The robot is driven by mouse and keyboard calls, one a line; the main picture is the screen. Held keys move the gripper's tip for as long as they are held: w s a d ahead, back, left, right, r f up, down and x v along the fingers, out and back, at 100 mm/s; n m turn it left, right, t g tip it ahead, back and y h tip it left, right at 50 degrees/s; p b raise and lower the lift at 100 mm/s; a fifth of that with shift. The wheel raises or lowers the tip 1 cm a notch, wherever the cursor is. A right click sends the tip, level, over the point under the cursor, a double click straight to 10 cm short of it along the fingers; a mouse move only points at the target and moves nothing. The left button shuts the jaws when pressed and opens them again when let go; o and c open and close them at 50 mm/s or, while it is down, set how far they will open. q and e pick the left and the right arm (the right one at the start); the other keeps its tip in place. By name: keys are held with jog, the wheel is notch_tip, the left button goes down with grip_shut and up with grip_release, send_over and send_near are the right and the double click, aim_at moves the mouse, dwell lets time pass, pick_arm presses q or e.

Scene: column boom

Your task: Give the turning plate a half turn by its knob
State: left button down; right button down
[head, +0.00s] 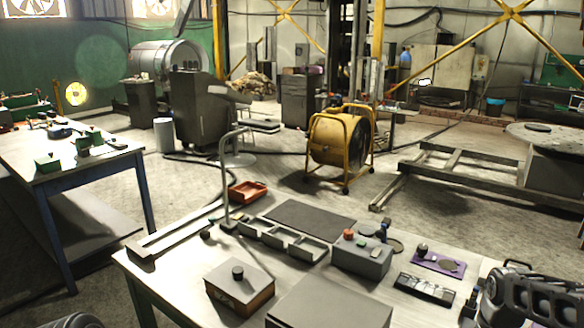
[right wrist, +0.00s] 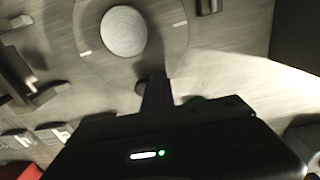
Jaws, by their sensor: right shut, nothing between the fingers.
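The turning plate (right wrist: 98,58) shows in the right wrist view as a round grey disc with a pale round centre (right wrist: 124,31) and light marks near its rim. In the head view my right arm comes in at the lower right and I cannot make out the plate there. My left gripper is not in view.
On the workbench in the head view stand a grey control box (head: 361,262), a purple mat (head: 452,265), a black switch strip (head: 424,290), a wooden box with a knob (head: 240,290), a grey tray (head: 282,240) and a lamp-like stand (head: 224,180). A yellow fan (head: 330,140) stands behind.

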jog(key=shift+a+f, duration=0.35)
jog(key=shift+a, duration=0.15)
dwell(0.4)
jog(key=shift+r, duration=0.3)
notch_tip(320, 180, up, 9)
jog(key=p, duration=0.6)
jog(key=shift+w+d+p, duration=0.15)
jog(key=shift+w+p, duration=0.05)
jog(key=shift+p, duration=0.15)
jog(key=shift+f, duration=0.15)
